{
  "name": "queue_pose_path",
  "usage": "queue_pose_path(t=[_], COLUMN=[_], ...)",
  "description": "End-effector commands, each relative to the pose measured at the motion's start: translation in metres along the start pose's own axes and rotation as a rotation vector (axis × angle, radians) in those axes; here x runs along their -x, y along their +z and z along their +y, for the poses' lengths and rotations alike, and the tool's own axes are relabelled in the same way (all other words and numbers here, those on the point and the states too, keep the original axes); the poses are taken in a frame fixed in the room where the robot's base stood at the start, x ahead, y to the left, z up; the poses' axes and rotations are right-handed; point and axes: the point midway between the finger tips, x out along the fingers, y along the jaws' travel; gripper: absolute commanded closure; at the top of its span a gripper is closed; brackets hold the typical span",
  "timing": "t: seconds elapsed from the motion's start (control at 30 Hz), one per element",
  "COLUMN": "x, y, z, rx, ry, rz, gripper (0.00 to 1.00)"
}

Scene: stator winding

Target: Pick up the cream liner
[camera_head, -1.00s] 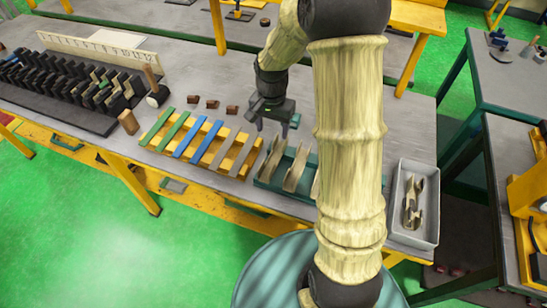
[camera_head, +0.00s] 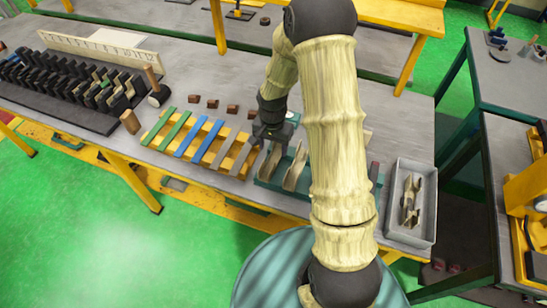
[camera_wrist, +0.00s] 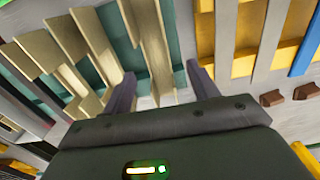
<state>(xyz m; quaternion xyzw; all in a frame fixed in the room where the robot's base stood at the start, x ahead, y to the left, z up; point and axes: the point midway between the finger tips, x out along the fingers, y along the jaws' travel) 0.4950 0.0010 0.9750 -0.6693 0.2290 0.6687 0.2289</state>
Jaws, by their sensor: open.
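Several cream, channel-shaped liners stand side by side in a teal tray (camera_head: 262,184) in front of my arm. The leftmost cream liner (camera_head: 271,162) shows just below my gripper (camera_head: 268,143) in the head view. In the wrist view my gripper (camera_wrist: 162,86) is open, with its dark fingers apart. The end of one cream liner (camera_wrist: 150,42) reaches between them in the picture. I cannot tell whether a finger touches it. More cream liners (camera_wrist: 68,42) show at the left there. My arm hides the right part of the tray in the head view.
A yellow rack (camera_head: 243,168) with green, blue and greyish strips stands close left of the tray. Several small brown blocks (camera_head: 212,103) lie behind it. A grey bin (camera_head: 424,228) with tan pieces stands at the right. A black slotted block (camera_head: 60,85) is far left.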

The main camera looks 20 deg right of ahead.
Motion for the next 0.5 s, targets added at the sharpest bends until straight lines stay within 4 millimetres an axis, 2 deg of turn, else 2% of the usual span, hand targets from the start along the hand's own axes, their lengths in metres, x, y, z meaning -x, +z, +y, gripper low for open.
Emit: queue_pose_path(t=[0.3,0.5], x=[-0.037,-0.045], y=[-0.002,-0.002], z=[0.004,0.004], rx=[0.000,0.000], ry=[0.002,0.000], rz=[-0.003,0.000], gripper=[0.41,0.41])
